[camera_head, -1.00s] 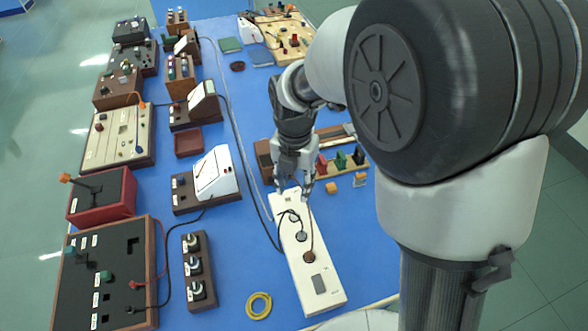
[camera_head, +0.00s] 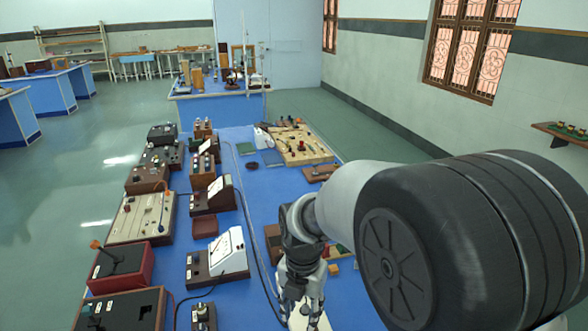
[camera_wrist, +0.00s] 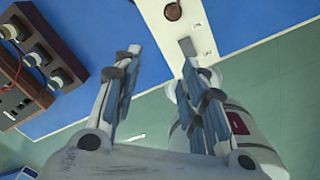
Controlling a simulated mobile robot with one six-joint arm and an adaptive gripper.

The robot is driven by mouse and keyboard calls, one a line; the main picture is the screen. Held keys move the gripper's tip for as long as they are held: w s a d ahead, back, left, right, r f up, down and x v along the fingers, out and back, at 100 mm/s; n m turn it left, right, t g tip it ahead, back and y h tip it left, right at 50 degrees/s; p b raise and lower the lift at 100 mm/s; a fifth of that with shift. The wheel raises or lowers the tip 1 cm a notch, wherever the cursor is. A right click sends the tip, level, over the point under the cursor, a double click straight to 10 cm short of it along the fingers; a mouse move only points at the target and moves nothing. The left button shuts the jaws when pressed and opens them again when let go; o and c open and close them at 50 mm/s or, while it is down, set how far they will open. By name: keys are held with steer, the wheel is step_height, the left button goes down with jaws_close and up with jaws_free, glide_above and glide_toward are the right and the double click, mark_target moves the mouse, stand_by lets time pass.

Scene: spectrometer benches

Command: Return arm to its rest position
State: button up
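My gripper (camera_head: 302,308) hangs pointing down over the blue bench (camera_head: 262,205) in the head view, at the bottom edge of the picture. In the wrist view its two fingers (camera_wrist: 158,52) are spread wide apart, with nothing held between them. A white panel box (camera_wrist: 183,15) lies under and beyond the right fingertip in the wrist view; in the head view only a small piece of it shows behind the gripper. My arm fills the right side of the head view.
A device with several knobs (camera_wrist: 38,58) is at the left of the wrist view. Control boxes, among them a red-sided box (camera_head: 122,265) and a white-faced meter (camera_head: 228,252), line the bench's left. A wooden board (camera_head: 300,146) lies at the far end. Another bench (camera_head: 222,106) stands beyond.

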steer(key=s+d+r+m+t, duration=0.1)
steer(key=s+d+r+m, duration=0.3)
steer(key=r+m, duration=0.3)
steer(key=s+d+r+m+t, duration=0.1)
steer(key=s+d+r+m, duration=0.35)
steer(key=m, duration=0.35)
steer(key=s+d+r+m+t, duration=0.1)
steer(key=s+d+m, duration=0.1)
steer(key=s+m, duration=0.3)
steer(key=s+d+r+m+t, duration=0.1)
steer(key=s+m, duration=0.4)
steer(key=m, duration=0.6)
steer(key=shift+d+r+t, duration=0.3)
steer(key=shift+d, duration=0.2)
